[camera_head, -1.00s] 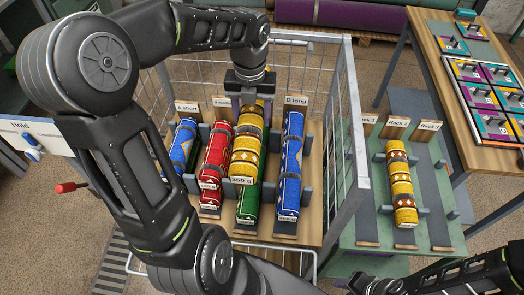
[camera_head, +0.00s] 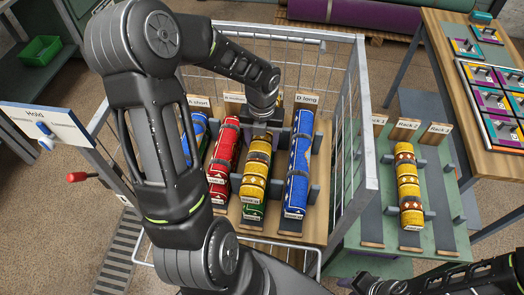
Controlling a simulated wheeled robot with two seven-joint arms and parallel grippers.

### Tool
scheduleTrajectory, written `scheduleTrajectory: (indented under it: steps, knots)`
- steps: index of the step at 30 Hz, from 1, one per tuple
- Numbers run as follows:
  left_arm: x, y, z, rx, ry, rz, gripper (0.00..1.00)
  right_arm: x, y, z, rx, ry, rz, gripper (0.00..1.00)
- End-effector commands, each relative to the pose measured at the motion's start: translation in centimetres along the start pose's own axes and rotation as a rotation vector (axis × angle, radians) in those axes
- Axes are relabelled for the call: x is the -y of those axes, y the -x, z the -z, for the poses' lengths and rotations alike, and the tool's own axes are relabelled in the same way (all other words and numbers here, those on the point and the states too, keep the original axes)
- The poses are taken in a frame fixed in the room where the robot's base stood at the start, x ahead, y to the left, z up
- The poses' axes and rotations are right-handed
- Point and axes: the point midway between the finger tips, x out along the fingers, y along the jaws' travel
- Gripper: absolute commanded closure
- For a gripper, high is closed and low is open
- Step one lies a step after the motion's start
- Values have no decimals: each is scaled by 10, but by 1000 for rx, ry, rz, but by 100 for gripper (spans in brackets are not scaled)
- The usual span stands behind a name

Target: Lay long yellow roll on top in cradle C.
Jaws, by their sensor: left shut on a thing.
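A yellow patterned roll (camera_head: 255,172) lies lengthwise in the third cradle from the left, between red and blue rolls. It is directly above a green roll (camera_head: 252,211), whose near end shows below it. Whether the two touch I cannot tell. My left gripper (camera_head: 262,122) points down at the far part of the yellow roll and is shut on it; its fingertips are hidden. The third cradle's label is hidden behind my arm; the cradle to its right reads D long (camera_head: 307,98). My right gripper (camera_head: 372,284) is dark and partly cut off at the bottom edge.
Red rolls (camera_head: 222,165) and blue rolls (camera_head: 298,165) fill neighbouring cradles. A wire cage wall (camera_head: 358,130) stands right of them. Another yellow roll (camera_head: 408,185) lies on the green rack table. A wooden table with colored tiles (camera_head: 490,95) is at the right.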

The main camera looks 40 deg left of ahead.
Motion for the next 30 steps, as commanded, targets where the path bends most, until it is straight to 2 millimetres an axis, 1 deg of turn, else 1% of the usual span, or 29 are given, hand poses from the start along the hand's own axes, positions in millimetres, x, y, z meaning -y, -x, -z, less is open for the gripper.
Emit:
scheduleTrajectory:
  steps: [1, 4, 14, 17, 21, 24, 30]
  knots:
    - [0, -7, 0, -1, 1, 0, 100, 0, 0, 0, 0, 0, 0, 64]
    - [0, -15, -1, 1, 0, -1, 100, 0, 0, 0, 0, 0, 0, 64]
    - [0, -17, -1, 2, 1, -1, 100, 0, 0, 0, 0, 0, 0, 64]
    - [0, -26, 0, -1, 1, 0, 100, 0, 0, 0, 0, 0, 0, 64]
    - [0, -46, 0, -1, 0, 0, 100, 0, 0, 0, 0, 0, 0, 64]
    - [0, -55, -1, 1, 1, -1, 100, 0, 0, 0, 0, 0, 0, 64]
    - [0, -56, -1, 3, 1, 0, 100, 0, 0, 0, 0, 0, 0, 64]
